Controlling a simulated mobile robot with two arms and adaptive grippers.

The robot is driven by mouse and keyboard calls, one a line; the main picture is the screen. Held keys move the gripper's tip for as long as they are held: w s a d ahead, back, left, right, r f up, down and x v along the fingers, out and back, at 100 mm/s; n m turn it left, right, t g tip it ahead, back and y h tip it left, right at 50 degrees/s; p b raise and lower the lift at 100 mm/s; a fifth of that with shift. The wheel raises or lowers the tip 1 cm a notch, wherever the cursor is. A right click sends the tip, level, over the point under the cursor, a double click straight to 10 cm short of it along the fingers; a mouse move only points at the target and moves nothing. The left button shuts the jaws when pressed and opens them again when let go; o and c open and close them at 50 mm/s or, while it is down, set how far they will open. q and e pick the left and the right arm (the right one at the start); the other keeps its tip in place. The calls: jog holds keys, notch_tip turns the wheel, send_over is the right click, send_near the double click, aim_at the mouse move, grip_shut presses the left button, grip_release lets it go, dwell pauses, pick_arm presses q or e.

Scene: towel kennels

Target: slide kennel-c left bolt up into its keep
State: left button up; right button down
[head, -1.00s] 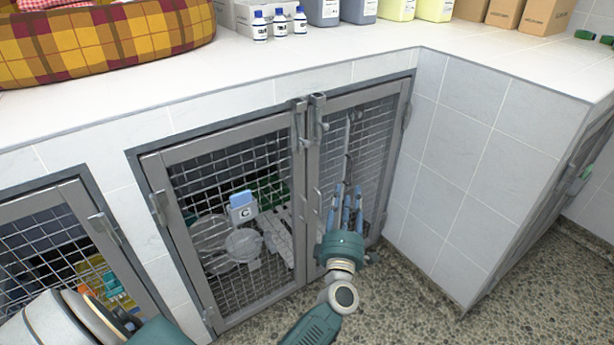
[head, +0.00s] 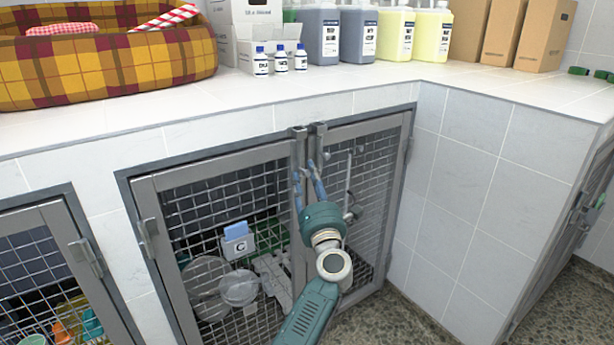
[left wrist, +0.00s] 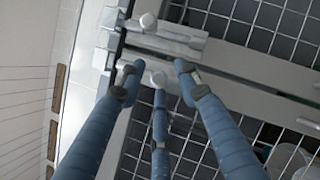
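Kennel-c (head: 215,210) has two grey mesh doors, and a tag marked C hangs on the left one. The left bolt (head: 298,140) is at the top of the left door's inner edge, beside the right bolt (head: 319,138). My left gripper (head: 306,172) is in front of the inner edges, just below the bolts. In the left wrist view its blue fingers (left wrist: 158,72) are spread open. A pale round tip shows between them; I cannot tell whether it is a bolt knob or fingertip. The left bolt is partly hidden by the fingers. My right gripper is not in view.
A white counter (head: 330,88) overhangs the doors, carrying a plaid pet bed (head: 110,60), bottles and boxes. A tiled wall (head: 460,190) stands to the right. Another kennel (head: 50,260) with its own latch is at lower left.

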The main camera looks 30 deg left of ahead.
pick_arm(q)
jog(key=shift+w+a+r, duration=0.15)
jog(key=shift+w+a, duration=0.3)
jog(key=shift+a, duration=0.05)
